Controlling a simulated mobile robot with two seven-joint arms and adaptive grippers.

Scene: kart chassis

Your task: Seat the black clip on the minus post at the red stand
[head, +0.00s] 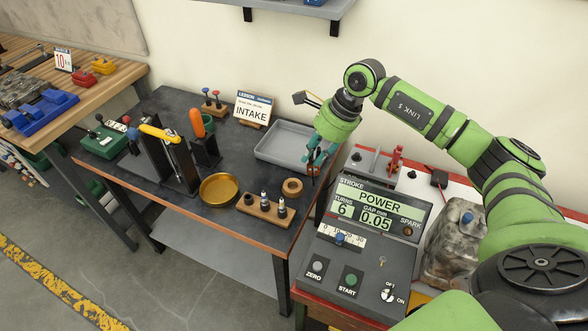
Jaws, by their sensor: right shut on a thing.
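My right gripper (316,158) comes in from the right and points down over the right end of the dark bench, beside the grey tray. It is shut on a small dark thing (313,172), likely the black clip, mostly hidden by the fingers. The red stand (345,172) is just right of the gripper, with a red-edged top. Near its back edge are a dark post (357,157), a red post or clip (395,159) and another small dark post (412,174). I cannot read which is minus. The held thing looks apart from them. My left gripper is not in view.
A console (368,235) reading POWER stands at the front of the red stand. A worn grey block (452,240) with a blue cap is to its right. The bench holds a grey tray (262,155), a brass bowl (219,189), a wooden socket holder (262,210) and an INTAKE card (253,109).

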